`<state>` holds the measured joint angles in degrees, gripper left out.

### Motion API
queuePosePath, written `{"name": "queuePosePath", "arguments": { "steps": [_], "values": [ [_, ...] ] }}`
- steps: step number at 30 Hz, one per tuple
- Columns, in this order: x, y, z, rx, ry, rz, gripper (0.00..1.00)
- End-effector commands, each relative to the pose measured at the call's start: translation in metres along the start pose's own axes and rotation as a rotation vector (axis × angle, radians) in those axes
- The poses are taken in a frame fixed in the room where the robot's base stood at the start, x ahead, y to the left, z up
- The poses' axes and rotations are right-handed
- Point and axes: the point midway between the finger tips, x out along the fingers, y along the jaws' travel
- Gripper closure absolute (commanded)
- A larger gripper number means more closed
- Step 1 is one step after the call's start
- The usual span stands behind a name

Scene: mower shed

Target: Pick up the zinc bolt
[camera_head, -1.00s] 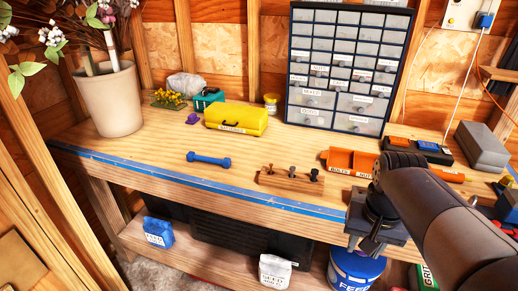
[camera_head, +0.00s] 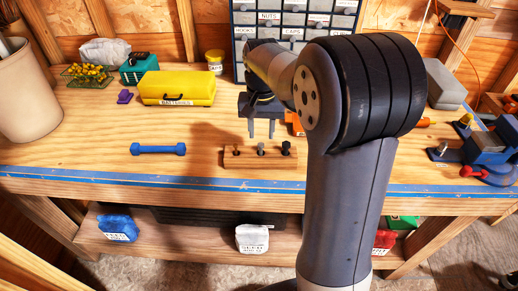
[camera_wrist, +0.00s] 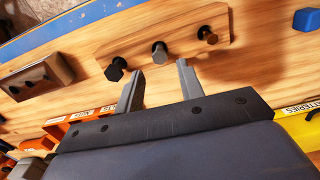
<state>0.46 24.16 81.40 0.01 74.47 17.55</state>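A wooden block (camera_head: 262,163) with three bolts standing in it lies near the bench's front edge. The grey zinc bolt (camera_head: 261,150) is the middle one; it also shows in the wrist view (camera_wrist: 159,52). A brass-coloured bolt (camera_head: 237,151) stands to its left and a black bolt (camera_head: 286,148) to its right; in the wrist view the sides are reversed. My gripper (camera_head: 261,134) is open and empty, above and slightly behind the block. In the wrist view its fingertips (camera_wrist: 160,70) are apart, roughly lined up with the zinc bolt and not around it.
A blue dumbbell-shaped piece (camera_head: 158,149) lies left of the block. A yellow batteries box (camera_head: 177,88) is behind it. An orange tray (camera_wrist: 78,116) is partly hidden by my arm. The drawer cabinet (camera_head: 243,45) stands at the back.

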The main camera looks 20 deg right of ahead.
Motion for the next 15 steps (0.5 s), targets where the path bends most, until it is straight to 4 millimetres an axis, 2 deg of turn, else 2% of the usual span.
{"name": "queuePosePath", "arguments": {
  "steps": [4, 10, 15],
  "values": [
    [0.013, -0.001, 0.003, 0.000, -0.004, 0.001, 0.64],
    [0.044, -0.002, 0.006, 0.000, -0.003, 0.001, 0.64],
    [0.053, -0.002, 0.005, 0.000, 0.000, 0.000, 0.64]
  ]
}}
